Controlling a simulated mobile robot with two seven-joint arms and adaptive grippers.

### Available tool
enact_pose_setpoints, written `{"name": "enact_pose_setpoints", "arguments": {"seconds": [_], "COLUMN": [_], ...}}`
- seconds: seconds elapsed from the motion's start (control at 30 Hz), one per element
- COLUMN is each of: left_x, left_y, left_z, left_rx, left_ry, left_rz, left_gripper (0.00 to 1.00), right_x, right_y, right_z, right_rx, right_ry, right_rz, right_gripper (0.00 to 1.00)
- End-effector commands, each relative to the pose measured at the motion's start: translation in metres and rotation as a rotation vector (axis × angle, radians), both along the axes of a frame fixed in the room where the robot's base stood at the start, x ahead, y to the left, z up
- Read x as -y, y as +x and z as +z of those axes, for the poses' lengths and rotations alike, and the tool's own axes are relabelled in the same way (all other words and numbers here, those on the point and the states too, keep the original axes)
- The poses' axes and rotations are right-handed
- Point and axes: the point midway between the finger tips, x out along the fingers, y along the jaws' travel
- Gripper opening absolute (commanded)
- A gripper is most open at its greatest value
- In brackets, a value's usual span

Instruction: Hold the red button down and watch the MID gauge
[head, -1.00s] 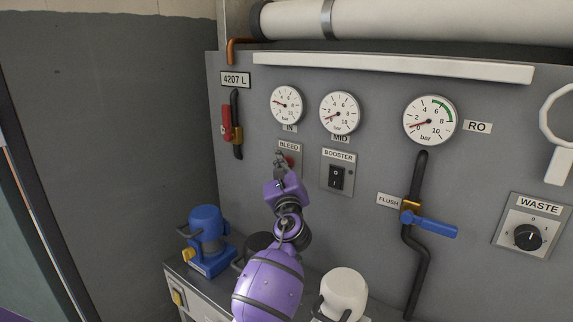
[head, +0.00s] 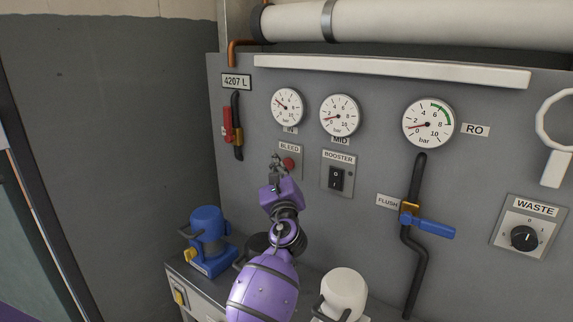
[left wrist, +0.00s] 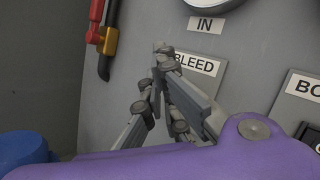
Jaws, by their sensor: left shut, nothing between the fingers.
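The red button (head: 289,163) sits on a grey plate under the BLEED label (head: 289,147) and shows clear just right of my fingertips. My left gripper (head: 275,160) is shut and empty, close to the left side of the button. Whether it touches the panel I cannot tell. In the left wrist view the shut fingers (left wrist: 163,75) overlap the BLEED label, and the button is hidden. The MID gauge (head: 340,115) is a round white dial; its needle points to the lower left, near the low end. My right gripper is not in view.
The IN gauge (head: 287,106) is left of MID, the RO gauge (head: 428,123) right. The BOOSTER switch (head: 336,179) is close right of the button. A red-handled valve (head: 230,126) is at left. A blue device (head: 208,240) and a white one (head: 344,293) stand below.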

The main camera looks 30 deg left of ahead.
Motion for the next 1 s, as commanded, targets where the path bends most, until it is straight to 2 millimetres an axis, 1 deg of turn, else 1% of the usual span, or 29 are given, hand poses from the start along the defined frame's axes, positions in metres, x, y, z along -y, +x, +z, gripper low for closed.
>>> {"name": "enact_pose_setpoints", "arguments": {"seconds": [0.17, 0.27, 0.5, 0.7, 0.83, 1.0], "left_x": [0.000, -0.001, -0.002, -0.003, -0.004, -0.004], "left_y": [0.000, -0.004, -0.027, -0.045, -0.050, -0.050], "left_z": [-0.002, -0.001, 0.003, 0.001, 0.000, -0.002], "left_rx": [-0.002, -0.002, 0.002, 0.000, 0.000, -0.002], "left_ry": [-0.001, 0.000, 0.000, 0.000, 0.000, 0.000], "left_rz": [0.000, 0.001, 0.001, 0.000, 0.000, -0.001], "left_gripper": [0.00, 0.00, 0.00, 0.00, 0.00, 0.00], "right_x": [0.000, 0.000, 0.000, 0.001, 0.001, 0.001], "right_y": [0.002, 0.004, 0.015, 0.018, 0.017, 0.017], "right_z": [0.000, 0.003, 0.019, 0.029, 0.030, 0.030], "right_rx": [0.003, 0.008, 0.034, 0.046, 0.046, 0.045], "right_ry": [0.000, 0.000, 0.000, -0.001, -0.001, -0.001], "right_rz": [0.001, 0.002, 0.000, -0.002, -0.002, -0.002], "right_gripper": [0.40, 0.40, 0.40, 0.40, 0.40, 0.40]}}
